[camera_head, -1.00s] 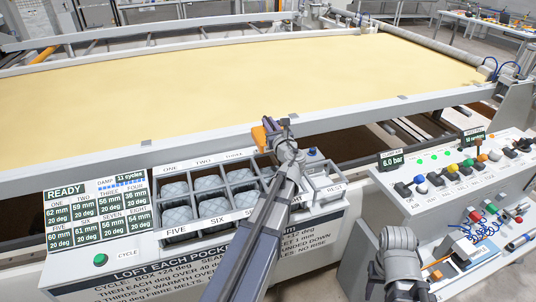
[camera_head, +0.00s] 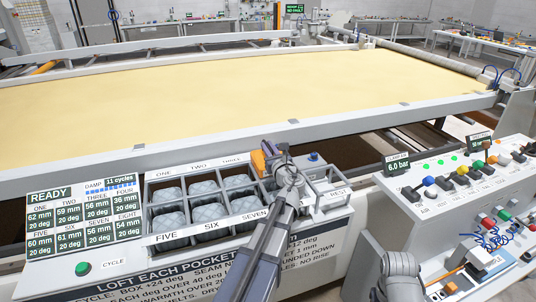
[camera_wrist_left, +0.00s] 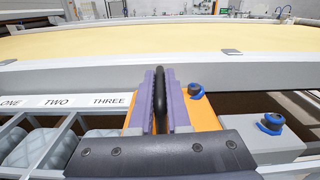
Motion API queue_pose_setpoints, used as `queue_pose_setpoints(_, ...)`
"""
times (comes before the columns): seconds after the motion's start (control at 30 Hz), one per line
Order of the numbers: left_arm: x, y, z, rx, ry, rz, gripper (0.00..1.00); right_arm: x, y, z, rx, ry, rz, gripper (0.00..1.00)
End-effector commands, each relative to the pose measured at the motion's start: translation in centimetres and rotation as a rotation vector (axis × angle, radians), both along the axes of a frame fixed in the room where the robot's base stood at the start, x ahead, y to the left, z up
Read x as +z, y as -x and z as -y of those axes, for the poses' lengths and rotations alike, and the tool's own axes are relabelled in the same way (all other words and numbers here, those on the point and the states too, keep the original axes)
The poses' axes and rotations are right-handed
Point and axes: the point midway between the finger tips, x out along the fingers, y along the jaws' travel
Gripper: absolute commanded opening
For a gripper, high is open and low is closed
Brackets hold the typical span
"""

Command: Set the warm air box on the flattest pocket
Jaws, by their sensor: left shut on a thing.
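My left gripper (camera_head: 272,150) is shut on the dark handle (camera_wrist_left: 161,98) of the orange warm air box (camera_head: 258,163). The box also shows in the left wrist view (camera_wrist_left: 203,116), just right of the THREE label, around where the fourth pocket lies. I cannot tell whether it touches the rack. The pocket rack (camera_head: 148,200) holds quilted grey pockets in two rows, and my arm hides its right part. My right gripper is out of view.
A bay marked REST (camera_head: 338,193) is at the rack's right end. A green CYCLE button (camera_head: 83,268) is below the display. The gantry rail (camera_head: 300,133) and yellow quilt bed (camera_head: 200,95) lie behind. A control console (camera_head: 450,190) stands at the right.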

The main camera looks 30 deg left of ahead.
Motion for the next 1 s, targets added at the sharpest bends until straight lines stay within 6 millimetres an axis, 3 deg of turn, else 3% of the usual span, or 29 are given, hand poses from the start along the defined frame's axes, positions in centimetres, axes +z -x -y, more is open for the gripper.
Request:
queue_pose_setpoints(0.37, -0.4, 0.0, 0.0, 0.0, -0.001, 0.0, 0.0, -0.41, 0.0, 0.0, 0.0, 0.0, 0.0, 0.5)
queue_pose_setpoints(0.4, -0.24, 0.0, 0.0, 0.0, 0.0, 0.0, 0.19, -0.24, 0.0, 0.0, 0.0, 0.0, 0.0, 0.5)
queue_pose_setpoints(0.63, -0.22, 0.01, 0.0, 0.0, 0.0, 0.0, 0.45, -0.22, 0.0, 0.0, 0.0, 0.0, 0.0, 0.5)
queue_pose_setpoints(1.0, 0.03, 0.53, 0.53, -0.001, 0.0, 0.0, 0.45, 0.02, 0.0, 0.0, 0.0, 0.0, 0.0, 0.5)
